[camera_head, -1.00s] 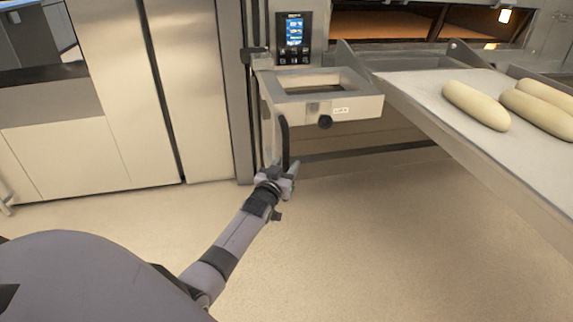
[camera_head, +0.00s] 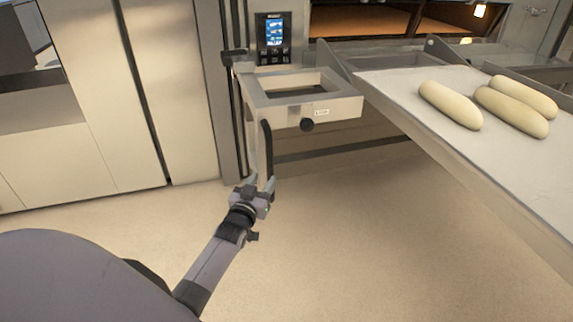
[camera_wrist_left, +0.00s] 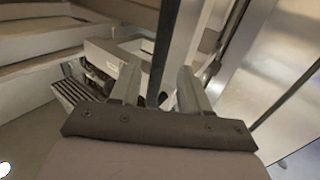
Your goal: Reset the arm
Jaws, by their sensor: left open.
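My left gripper (camera_head: 262,183) is at the lower end of a black upright handle (camera_head: 267,145), below the grey frame of the oven front. Its two fingers are apart and point up toward the handle. In the left wrist view the open fingers (camera_wrist_left: 160,76) show with a dark bar (camera_wrist_left: 160,45) running up behind or between them. I cannot tell whether either finger touches it. Nothing is seen held. My right gripper is in neither view.
A sloping loader board (camera_head: 400,85) with several pale dough loaves (camera_head: 450,104) lies on the right. The grey frame (camera_head: 345,107) with a black knob juts out below the control screen (camera_head: 273,38). Steel cabinets (camera_head: 110,120) stand at left. The floor (camera_head: 340,240) is clear.

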